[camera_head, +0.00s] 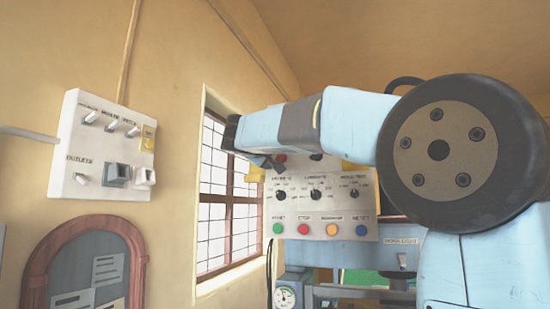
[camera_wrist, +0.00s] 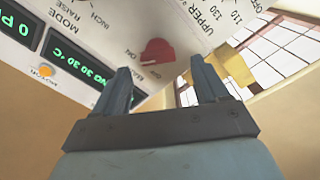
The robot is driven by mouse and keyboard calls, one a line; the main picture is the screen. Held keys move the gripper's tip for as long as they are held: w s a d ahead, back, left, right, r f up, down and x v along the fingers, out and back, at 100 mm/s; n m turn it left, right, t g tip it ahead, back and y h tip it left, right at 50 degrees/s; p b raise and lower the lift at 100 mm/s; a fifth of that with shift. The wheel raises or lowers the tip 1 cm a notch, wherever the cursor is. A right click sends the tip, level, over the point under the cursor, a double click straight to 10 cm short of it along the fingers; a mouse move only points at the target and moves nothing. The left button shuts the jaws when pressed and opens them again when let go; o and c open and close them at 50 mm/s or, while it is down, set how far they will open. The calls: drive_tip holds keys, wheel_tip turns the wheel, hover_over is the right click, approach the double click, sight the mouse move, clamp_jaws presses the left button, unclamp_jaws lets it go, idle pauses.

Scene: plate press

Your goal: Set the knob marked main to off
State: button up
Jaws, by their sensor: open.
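A red knob (camera_wrist: 157,52) shows on the white control panel (camera_wrist: 120,25) in the wrist view, just beyond and between the two fingers. Small lettering stands around it, with "ON" readable; I cannot read the word main, and its pointing direction is unclear. My gripper (camera_wrist: 162,78) is open, with a dark finger on each side of the knob's line and nothing between them. In the head view the panel (camera_head: 300,215) is partly covered by my blue arm. A small red spot, likely the same knob (camera_head: 281,158), shows beside my gripper (camera_head: 262,160).
The panel also carries black knobs (camera_head: 316,195) and a row of coloured buttons (camera_head: 304,229). Green displays (camera_wrist: 75,62) and an orange button (camera_wrist: 45,70) show in the wrist view. A switch box (camera_head: 100,150) hangs on the left wall. A barred window (camera_head: 225,200) is beside the panel.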

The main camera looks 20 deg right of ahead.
sight(278, 157)
drive_tip(key=shift+x, duration=2)
